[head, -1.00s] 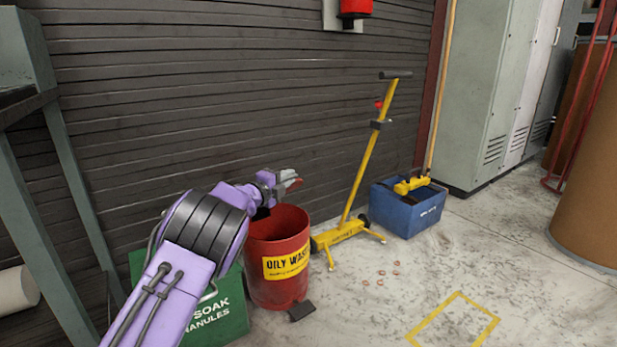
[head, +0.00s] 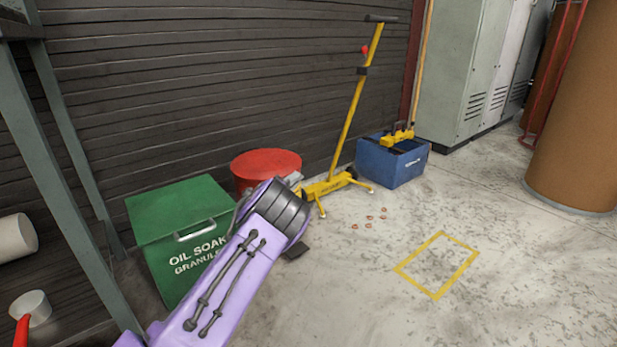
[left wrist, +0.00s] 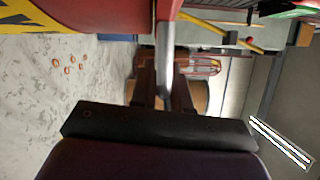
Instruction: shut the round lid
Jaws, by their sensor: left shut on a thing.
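The red oily waste can (head: 242,184) stands against the slatted wall. Its round red lid (head: 265,162) lies across the top and covers the opening; I cannot tell whether a thin gap is left. My left gripper (head: 294,179) is at the lid's near right edge, mostly hidden behind my wrist. In the left wrist view, my left gripper (left wrist: 165,88) is shut on a grey strip (left wrist: 167,48) that runs up to the lid's rim (left wrist: 168,9). The can's side (left wrist: 95,14) is just left of that rim. My right gripper is out of view.
A green soak granules box (head: 180,215) stands left of the can. A yellow wheeled trolley (head: 345,125) and a blue crate (head: 392,168) stand to the right. Several small rings (head: 369,217) lie on the floor. The floor around the yellow marked square (head: 437,264) is clear.

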